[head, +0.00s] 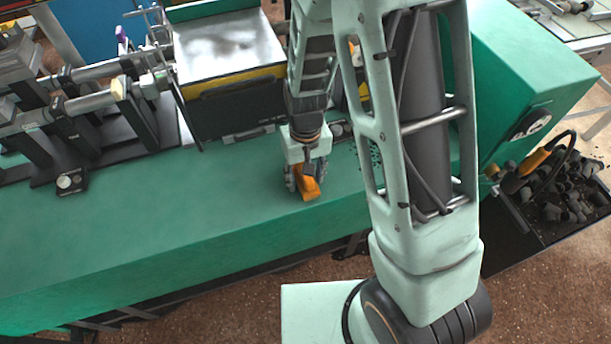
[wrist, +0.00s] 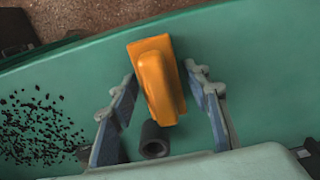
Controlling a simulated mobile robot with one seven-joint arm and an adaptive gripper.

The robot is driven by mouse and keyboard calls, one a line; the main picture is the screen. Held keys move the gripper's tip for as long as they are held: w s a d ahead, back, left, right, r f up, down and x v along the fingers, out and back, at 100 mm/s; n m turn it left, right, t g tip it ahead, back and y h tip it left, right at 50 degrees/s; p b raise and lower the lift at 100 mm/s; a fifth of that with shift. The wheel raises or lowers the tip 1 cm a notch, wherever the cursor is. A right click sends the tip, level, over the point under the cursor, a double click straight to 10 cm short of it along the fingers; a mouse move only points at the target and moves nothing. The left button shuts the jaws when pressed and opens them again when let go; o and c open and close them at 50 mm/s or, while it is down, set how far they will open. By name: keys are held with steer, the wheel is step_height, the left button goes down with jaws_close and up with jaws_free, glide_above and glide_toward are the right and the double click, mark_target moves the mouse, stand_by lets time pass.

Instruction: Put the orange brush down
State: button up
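The orange brush (wrist: 157,80) lies between the two fingers of my gripper (wrist: 160,72) in the wrist view. Narrow strips of green show on both sides of it, so the fingers look open around it rather than pressed on it. In the head view the brush (head: 308,188) is low at the green bench top, just below my gripper (head: 304,178). Whether its underside touches the bench is hard to tell. Part of the brush is hidden by the gripper in the head view.
A dark hollow plug (wrist: 154,140) stands near the brush between the fingers. Black granules (wrist: 40,125) lie on the green bench (head: 130,225). A machine with a metal plate (head: 228,48) is behind. A tray of dark plugs (head: 570,190) is at right. The bench's left front is clear.

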steer(key=shift+r, duration=0.15)
step_height(320, 180, up, 12)
steer(key=shift+r+p, duration=0.1)
steer(key=shift+p, duration=0.6)
stand_by(0.4)
